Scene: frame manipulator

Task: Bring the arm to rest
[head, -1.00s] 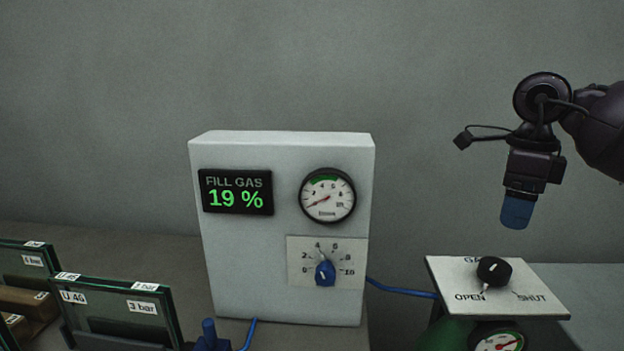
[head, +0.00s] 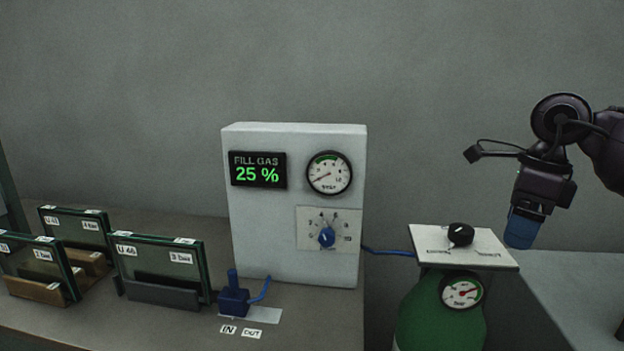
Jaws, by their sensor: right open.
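My right arm comes in from the right edge. Its gripper (head: 521,232) points down with blue fingertips, to the right of the gas valve plate, and appears clear of it. The gap between the fingers is hard to see; nothing shows held in it. The valve plate (head: 490,254) carries a black knob (head: 460,235) and sits above a green gas cylinder (head: 425,315) with a round gauge (head: 461,292). My left gripper is not in view.
The white fill-gas box (head: 280,240) reads 25 % and has a gauge and a blue dial (head: 326,237). A blue hose (head: 388,252) runs toward the valve. Several framed glass panes (head: 160,265) stand at left, near a blue fitting (head: 234,300). The wall behind is bare.

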